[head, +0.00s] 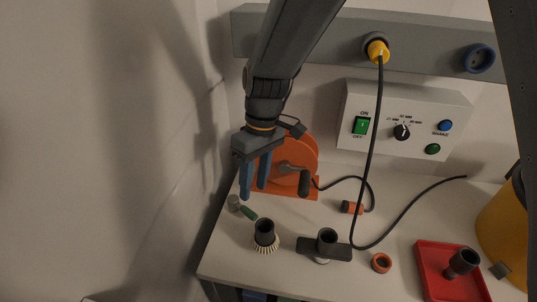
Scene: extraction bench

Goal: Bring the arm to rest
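My gripper (253,193) hangs from my arm at the upper left of the bench, its two blue fingers pointing down. The fingers are apart and nothing shows between them. They appear in front of the left edge of an orange reel (300,150) with a dark crank handle, partly hiding it. I cannot tell whether they touch it. Below the fingertips, a small green-handled tool (248,212) with a grey head lies on the bench.
The white bench (225,262) holds a round brush (264,236), a black nozzle (325,246), an orange ring (381,262) and a red tray (437,282). A black cable (374,130) hangs from a yellow plug (377,50). A control box (405,120) is on the wall; a yellow canister (503,225) stands right.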

